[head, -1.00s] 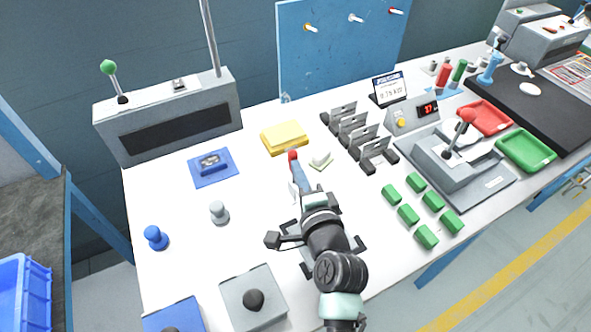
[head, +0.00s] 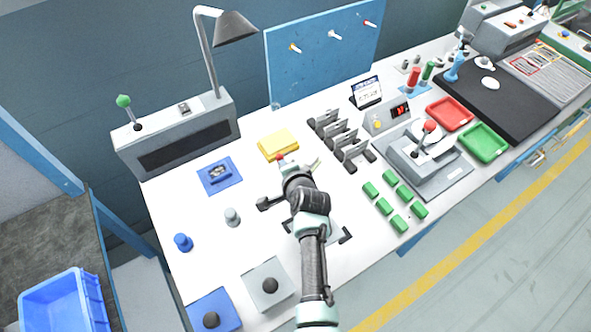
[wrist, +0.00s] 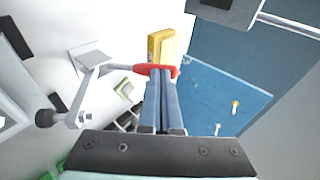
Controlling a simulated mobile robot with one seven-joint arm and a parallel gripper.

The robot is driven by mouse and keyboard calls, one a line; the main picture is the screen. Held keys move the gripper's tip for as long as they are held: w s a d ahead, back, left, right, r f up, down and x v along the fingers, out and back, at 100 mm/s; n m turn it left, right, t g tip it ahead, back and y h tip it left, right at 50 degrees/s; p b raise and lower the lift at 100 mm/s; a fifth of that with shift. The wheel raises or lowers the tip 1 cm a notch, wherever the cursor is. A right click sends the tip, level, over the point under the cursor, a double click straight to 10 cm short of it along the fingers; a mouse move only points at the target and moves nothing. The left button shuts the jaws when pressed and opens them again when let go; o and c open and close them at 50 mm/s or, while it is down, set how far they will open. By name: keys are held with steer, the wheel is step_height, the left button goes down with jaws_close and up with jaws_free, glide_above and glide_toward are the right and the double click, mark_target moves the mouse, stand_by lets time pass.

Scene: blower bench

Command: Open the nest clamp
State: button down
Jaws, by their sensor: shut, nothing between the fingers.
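The nest clamp shows best in the wrist view: a red handle grip (wrist: 155,70), a bare metal arm (wrist: 92,82) and a dark round knob (wrist: 45,118) at the left. My gripper (wrist: 162,72) is shut and empty, its two blue-grey fingers together, with the tips at the red grip. They overlap it in the picture; whether they touch cannot be told. In the head view the red tip (head: 281,157) peeks out just beyond my gripper (head: 287,164). My wrist hides most of the clamp and its nest there, so the clamp's state is unclear.
A yellow block (head: 278,145) lies just behind the gripper. Black-and-grey brackets (head: 340,138) stand to the right, with green blocks (head: 392,203) nearer the front. A blue pad (head: 219,175) and a grey knob (head: 232,217) lie left.

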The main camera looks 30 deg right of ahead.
steer(key=shift+w+r+g+p, duration=0.1)
steer(key=shift+w+g+p, duration=0.2)
steer(key=shift+w+g, duration=0.5)
steer(key=shift+w+f+g+b, duration=0.5)
steer(key=shift+f+g, duration=0.15)
steer(key=shift+g, duration=0.25)
steer(key=shift+w+f+b, duration=0.2)
steer(key=shift+w+b, duration=0.05)
steer(key=shift+b, duration=0.1)
steer(key=shift+w, duration=0.15)
steer(key=shift+s+f+p, duration=0.3)
steer(key=shift+s, duration=0.45)
steer(key=shift+r+p, duration=0.25)
steer(key=shift+p, duration=0.05)
steer(key=w+r+p+v, duration=0.1)
steer(key=p+v, duration=0.2)
steer(key=v, duration=1)
